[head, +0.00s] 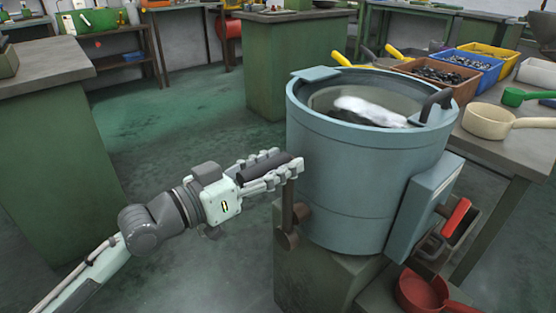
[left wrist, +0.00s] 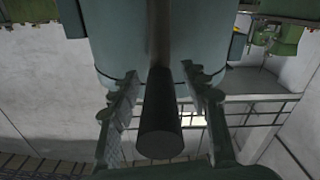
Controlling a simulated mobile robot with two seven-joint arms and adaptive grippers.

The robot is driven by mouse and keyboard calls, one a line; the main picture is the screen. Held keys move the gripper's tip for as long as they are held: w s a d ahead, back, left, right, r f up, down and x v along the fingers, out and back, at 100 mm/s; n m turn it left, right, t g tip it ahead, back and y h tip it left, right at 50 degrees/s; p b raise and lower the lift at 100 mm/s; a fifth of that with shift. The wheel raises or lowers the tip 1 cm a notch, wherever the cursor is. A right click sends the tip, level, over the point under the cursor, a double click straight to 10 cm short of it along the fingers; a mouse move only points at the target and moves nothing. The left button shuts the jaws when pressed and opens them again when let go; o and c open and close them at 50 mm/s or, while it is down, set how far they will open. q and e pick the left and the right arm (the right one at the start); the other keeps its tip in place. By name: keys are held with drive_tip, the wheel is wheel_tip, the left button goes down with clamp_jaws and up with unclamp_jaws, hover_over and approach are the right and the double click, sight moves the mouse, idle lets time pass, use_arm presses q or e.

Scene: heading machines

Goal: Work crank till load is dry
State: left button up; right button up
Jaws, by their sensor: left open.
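The crank is on the left side of a blue-grey drum machine (head: 345,190). Its brown arm (head: 287,208) stands up from a low hub, and its dark cylindrical handle (head: 262,163) sticks out toward my arm. My left gripper (head: 284,161) is open, with its fingers on either side of the handle. In the left wrist view the handle (left wrist: 160,115) lies between the two spread fingers, with a visible gap on each side. The white load (head: 370,109) lies inside the open-topped drum; its wetness cannot be told. My right gripper is out of view.
The machine stands on a green pedestal (head: 320,275). A red-handled lever (head: 456,216) and a red bowl (head: 420,290) are at its right. A bench (head: 500,150) with bins (head: 440,77) and a cream pan (head: 487,121) is close behind. Open floor lies left of the machine.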

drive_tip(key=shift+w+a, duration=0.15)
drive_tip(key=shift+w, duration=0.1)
use_arm(q)
clamp_jaws()
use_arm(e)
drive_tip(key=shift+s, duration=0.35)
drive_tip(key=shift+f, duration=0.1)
